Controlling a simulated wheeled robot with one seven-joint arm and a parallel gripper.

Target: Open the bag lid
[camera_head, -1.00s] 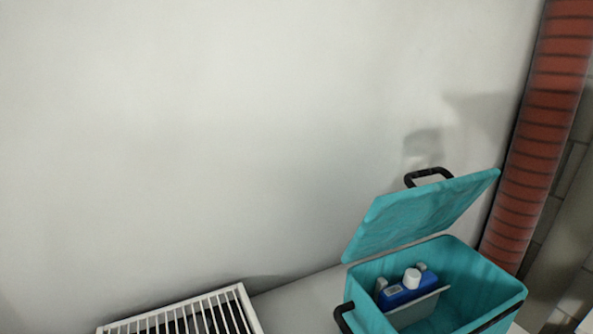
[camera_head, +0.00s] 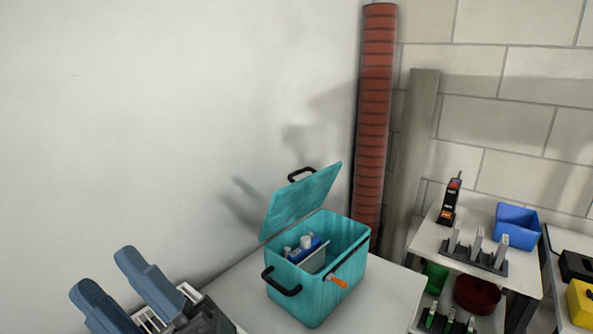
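The teal bag (camera_head: 312,295) stands on a light-coloured surface right of the middle. Its lid (camera_head: 303,200) is raised and tilted back toward the wall, with a black handle (camera_head: 301,174) at its top edge. The bag's inside shows, with a blue and white container (camera_head: 306,245) and a pale panel in it. An orange piece (camera_head: 337,282) shows on the bag's front. My gripper (camera_head: 107,272) is at the lower left, apart from the bag. Its two blue-grey fingers are spread with nothing visible between them.
A white slatted rack (camera_head: 190,293) is partly hidden behind my gripper. A red column (camera_head: 376,120) rises behind the bag. At right, a white shelf (camera_head: 428,242) holds a blue bin (camera_head: 516,226) and tools. The surface between gripper and bag is clear.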

